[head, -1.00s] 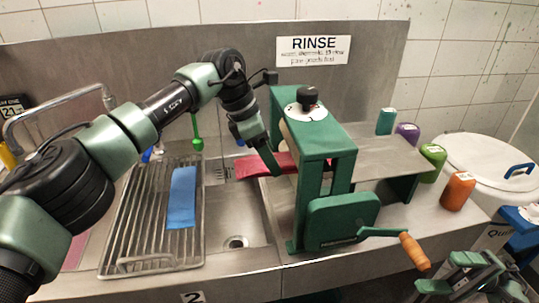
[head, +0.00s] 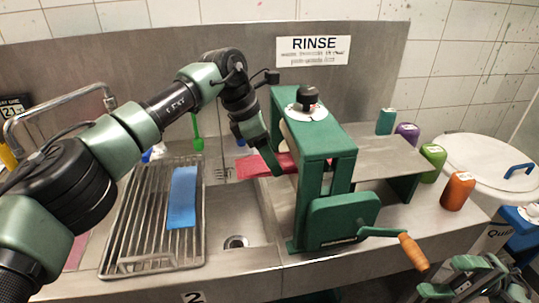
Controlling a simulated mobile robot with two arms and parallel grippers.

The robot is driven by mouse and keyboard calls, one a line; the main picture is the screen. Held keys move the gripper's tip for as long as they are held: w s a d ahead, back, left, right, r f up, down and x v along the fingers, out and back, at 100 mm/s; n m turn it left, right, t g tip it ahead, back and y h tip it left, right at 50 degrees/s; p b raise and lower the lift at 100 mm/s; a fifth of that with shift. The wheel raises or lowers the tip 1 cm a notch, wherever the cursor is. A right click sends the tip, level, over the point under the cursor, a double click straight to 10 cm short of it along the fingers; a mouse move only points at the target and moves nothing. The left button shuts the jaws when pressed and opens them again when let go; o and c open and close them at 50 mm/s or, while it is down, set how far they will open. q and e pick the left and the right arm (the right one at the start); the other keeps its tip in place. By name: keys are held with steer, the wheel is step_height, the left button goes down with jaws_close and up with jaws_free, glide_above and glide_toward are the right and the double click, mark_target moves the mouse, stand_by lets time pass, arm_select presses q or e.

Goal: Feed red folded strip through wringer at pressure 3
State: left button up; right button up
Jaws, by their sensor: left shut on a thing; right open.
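The red folded strip (head: 254,166) lies level at the left side of the green wringer (head: 329,151), and its right end runs in behind the wringer's frame. My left gripper (head: 272,163) is shut on the strip close beside the frame; its fingertips are partly hidden. The pressure dial (head: 306,111) with a black knob is on top of the wringer; its setting is too small to read. The crank (head: 411,251) has a wooden handle at the front right. My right gripper (head: 477,281) is open and empty at the bottom right, below the crank.
A wire rack (head: 133,222) with a blue strip (head: 182,198) stands left of the sink (head: 236,215). A steel outfeed shelf (head: 375,156) is right of the wringer. Several coloured bottles, including an orange one (head: 457,191), and a white lidded bucket (head: 487,160) stand further right.

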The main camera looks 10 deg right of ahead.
arm_select(q)
steer(key=shift+d, duration=0.15)
steer(key=o, duration=1.9)
steer(key=shift+s, duration=0.1)
steer(key=shift+c, duration=0.2)
steer(key=shift+o, duration=0.3)
steer(key=d+v, duration=0.2)
steer(key=v, duration=0.8)
steer(key=shift+r, duration=0.45)
steer(key=shift+a, duration=0.1)
